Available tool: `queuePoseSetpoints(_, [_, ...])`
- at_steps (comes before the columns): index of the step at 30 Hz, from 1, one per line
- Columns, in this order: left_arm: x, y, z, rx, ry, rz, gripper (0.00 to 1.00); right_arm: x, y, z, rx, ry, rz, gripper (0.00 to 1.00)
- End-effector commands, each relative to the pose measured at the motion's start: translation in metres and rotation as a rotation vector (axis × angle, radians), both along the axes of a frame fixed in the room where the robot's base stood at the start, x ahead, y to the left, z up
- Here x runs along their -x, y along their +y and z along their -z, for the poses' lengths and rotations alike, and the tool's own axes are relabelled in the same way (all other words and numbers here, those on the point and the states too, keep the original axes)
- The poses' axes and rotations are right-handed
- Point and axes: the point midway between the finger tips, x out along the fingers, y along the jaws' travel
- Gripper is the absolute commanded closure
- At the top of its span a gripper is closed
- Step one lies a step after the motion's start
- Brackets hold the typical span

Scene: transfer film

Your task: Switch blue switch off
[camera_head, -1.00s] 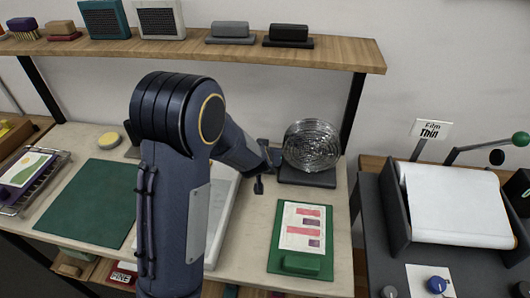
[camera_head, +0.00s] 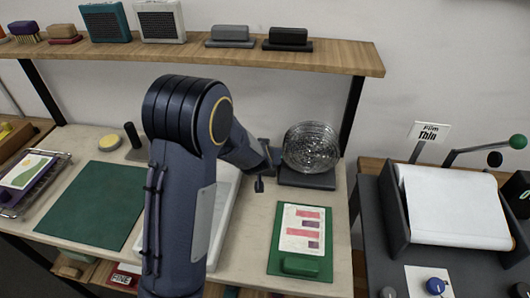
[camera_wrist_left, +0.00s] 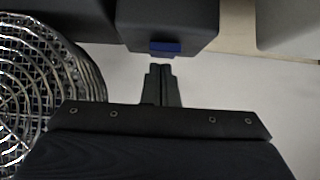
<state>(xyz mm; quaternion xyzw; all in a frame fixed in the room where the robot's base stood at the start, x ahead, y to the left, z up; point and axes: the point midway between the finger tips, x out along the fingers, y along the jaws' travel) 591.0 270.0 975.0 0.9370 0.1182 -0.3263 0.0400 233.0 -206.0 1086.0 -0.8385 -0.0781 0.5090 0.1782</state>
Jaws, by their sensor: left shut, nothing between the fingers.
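The blue switch (camera_wrist_left: 165,48) shows in the left wrist view as a small blue block on the near face of a dark grey box (camera_wrist_left: 168,18). My left gripper (camera_wrist_left: 161,68) is shut and empty, its fingertips just below the switch with what looks like a small gap. Whether they touch it I cannot tell. In the head view the gripper (camera_head: 261,184) is beside the wire-caged fan (camera_head: 311,148) and its dark base (camera_head: 307,178). The switch is not visible there. My right gripper is not in view.
The fan cage also shows in the left wrist view (camera_wrist_left: 45,85). A green mat (camera_head: 95,205) lies at the left. A wooden shelf (camera_head: 200,52) runs above the bench. A film roll (camera_head: 455,205) stands at the right.

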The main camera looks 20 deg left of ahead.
Motion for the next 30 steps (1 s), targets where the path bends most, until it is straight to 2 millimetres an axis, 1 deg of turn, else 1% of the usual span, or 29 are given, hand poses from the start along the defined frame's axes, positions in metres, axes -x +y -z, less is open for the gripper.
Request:
queuePoseSetpoints(1, [-0.004, 0.002, -0.005, 0.001, -0.017, -0.007, 1.00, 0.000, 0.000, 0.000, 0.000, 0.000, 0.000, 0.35])
queuePoseSetpoints(4, [-0.001, 0.001, -0.004, 0.001, -0.018, -0.008, 1.00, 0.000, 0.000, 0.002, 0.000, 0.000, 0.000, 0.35])
queuePoseSetpoints(8, [0.013, -0.003, 0.003, 0.002, -0.015, -0.006, 1.00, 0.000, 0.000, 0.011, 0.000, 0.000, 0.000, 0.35])
queuePoseSetpoints(9, [0.015, -0.004, -0.010, 0.003, -0.018, -0.006, 1.00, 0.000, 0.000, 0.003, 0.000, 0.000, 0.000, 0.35])
queuePoseSetpoints(15, [0.019, -0.006, -0.051, 0.001, -0.016, -0.002, 1.00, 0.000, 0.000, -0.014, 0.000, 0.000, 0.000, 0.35])
queuePoseSetpoints(21, [0.052, -0.015, -0.074, 0.002, -0.012, -0.002, 1.00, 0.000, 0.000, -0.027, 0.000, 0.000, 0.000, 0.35])
queuePoseSetpoints(30, [0.089, -0.024, -0.102, 0.002, -0.009, -0.001, 1.00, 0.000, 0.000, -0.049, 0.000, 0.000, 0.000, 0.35])
